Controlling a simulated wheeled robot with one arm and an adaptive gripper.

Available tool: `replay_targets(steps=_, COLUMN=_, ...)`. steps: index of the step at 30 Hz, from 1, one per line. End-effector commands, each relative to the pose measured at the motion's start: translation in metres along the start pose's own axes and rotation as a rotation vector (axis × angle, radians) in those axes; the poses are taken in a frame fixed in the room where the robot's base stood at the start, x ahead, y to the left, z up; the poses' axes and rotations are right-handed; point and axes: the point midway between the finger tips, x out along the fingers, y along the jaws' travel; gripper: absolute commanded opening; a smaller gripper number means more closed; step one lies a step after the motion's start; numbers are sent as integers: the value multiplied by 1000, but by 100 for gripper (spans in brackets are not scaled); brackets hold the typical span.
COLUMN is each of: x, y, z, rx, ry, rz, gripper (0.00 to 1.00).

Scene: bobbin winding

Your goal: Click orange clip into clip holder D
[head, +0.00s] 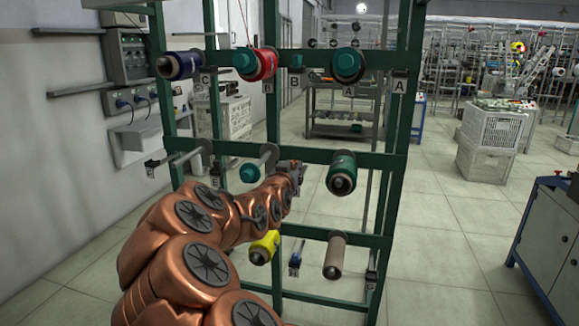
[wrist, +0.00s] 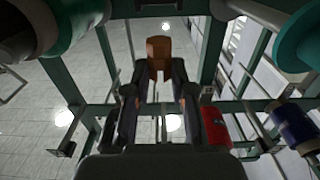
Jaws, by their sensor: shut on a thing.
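My gripper (head: 291,172) reaches into the green rack (head: 395,160) at its middle level, between a teal-capped rod and a dark green spool. In the wrist view its two dark fingers (wrist: 160,82) are closed on the brownish orange clip (wrist: 158,50), which sticks out beyond the fingertips. In the head view the clip is mostly hidden by the gripper. I cannot make out which holder is D.
Blue (head: 180,65), red (head: 262,64) and dark green (head: 342,172) spools stick out from the rack around my arm. A yellow spool (head: 263,247) and a beige one (head: 335,256) are below. Open floor lies right of the rack.

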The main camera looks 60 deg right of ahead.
Motion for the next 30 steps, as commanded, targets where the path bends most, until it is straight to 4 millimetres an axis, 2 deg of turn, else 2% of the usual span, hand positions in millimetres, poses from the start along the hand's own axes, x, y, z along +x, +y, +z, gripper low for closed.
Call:
replay_targets(steps=8, x=0, y=-1, z=-1, rx=0, ry=2, rz=-2, gripper=0)
replay_targets(steps=30, x=22, y=-2, z=-3, rx=0, ry=4, rz=-3, gripper=0)
